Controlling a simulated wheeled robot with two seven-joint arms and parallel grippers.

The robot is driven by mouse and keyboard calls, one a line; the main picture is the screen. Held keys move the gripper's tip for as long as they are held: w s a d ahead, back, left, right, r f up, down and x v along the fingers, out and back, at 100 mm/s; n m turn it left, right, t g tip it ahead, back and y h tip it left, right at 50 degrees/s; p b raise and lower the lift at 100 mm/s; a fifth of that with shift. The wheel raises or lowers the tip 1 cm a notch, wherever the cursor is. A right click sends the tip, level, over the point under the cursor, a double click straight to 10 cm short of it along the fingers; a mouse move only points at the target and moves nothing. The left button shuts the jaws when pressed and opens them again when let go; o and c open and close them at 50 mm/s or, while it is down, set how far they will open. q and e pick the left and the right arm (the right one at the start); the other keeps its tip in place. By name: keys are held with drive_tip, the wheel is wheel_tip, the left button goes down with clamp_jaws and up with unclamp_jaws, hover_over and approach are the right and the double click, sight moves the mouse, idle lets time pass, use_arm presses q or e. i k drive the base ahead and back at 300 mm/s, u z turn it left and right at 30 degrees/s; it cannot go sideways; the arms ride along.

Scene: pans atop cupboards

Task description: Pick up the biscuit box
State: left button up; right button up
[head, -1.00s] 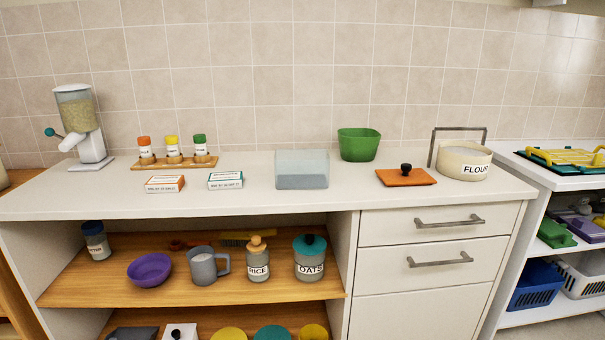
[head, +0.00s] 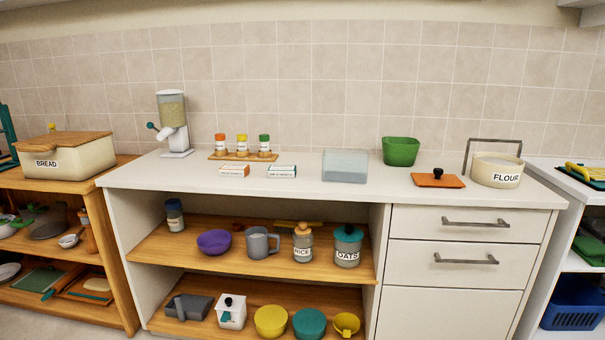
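Two small flat boxes lie on the white counter. One is white and orange (head: 234,171), and the other is white and teal (head: 282,171), just to its right. Their print is too small to read, so I cannot tell which, if either, is the biscuit box. A pale grey translucent container (head: 345,167) stands to the right of the teal box. Neither of my grippers is in view.
A spice rack (head: 243,155) stands behind the boxes, and a grain dispenser (head: 172,125) at left. The counter's front strip (head: 290,187) is clear.

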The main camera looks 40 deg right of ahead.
sight(338, 165)
drive_tip(key=u, duration=0.25)
drive_tip(key=i, duration=1.25)
drive_tip(key=z, duration=0.8)
drive_tip(key=i, duration=0.9)
drive_tip(key=z, duration=1.05)
